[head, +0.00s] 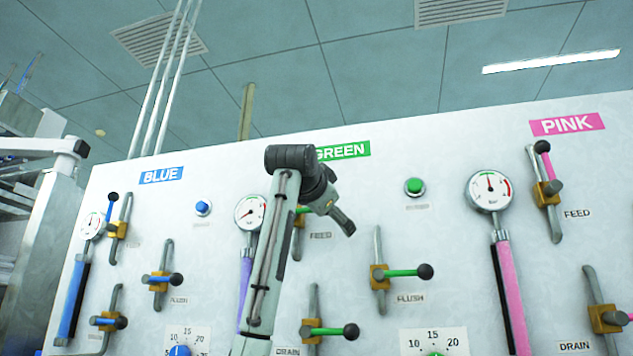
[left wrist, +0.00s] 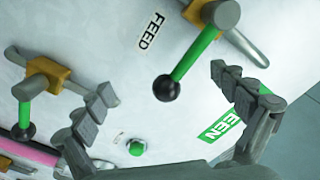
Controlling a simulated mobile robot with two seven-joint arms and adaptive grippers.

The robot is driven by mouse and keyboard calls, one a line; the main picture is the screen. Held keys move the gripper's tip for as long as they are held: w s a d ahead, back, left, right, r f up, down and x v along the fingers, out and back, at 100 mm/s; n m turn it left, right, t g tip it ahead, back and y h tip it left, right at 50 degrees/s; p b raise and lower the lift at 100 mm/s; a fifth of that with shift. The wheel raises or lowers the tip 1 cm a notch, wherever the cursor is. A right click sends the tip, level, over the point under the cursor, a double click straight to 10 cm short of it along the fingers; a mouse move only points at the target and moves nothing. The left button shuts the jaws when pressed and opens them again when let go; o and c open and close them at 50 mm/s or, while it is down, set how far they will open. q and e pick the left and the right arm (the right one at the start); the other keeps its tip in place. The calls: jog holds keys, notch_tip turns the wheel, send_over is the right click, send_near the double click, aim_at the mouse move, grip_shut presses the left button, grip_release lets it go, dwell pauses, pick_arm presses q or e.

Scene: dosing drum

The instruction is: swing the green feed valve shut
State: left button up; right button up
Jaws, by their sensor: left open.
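The green feed valve shows in the left wrist view as a green lever (left wrist: 196,54) with a black ball knob (left wrist: 166,88), beside the FEED label. The lever lies across its grey pipe; the valve body is partly cut off at the top edge. In the head view my arm hides most of this valve, leaving a bit of green lever (head: 303,210) visible. My left gripper (head: 340,218) is in front of the panel by the green feed valve. In the left wrist view its fingers (left wrist: 162,80) are spread wide, with the knob showing between them, apparently untouched.
The green flush lever (head: 403,273) and green drain lever (head: 328,331) lie across their pipes nearby. A green button (head: 415,187) and a gauge (head: 251,212) flank the feed valve. Blue valves stand left, pink valves right.

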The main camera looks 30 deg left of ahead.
pick_arm(q)
jog(key=shift+a+r, duration=0.15)
jog(key=shift+r, duration=0.05)
jog(key=shift+s, duration=0.25)
jog(key=b+v, duration=0.4)
jog(key=v, duration=0.4)
jog(key=shift+s, duration=0.3)
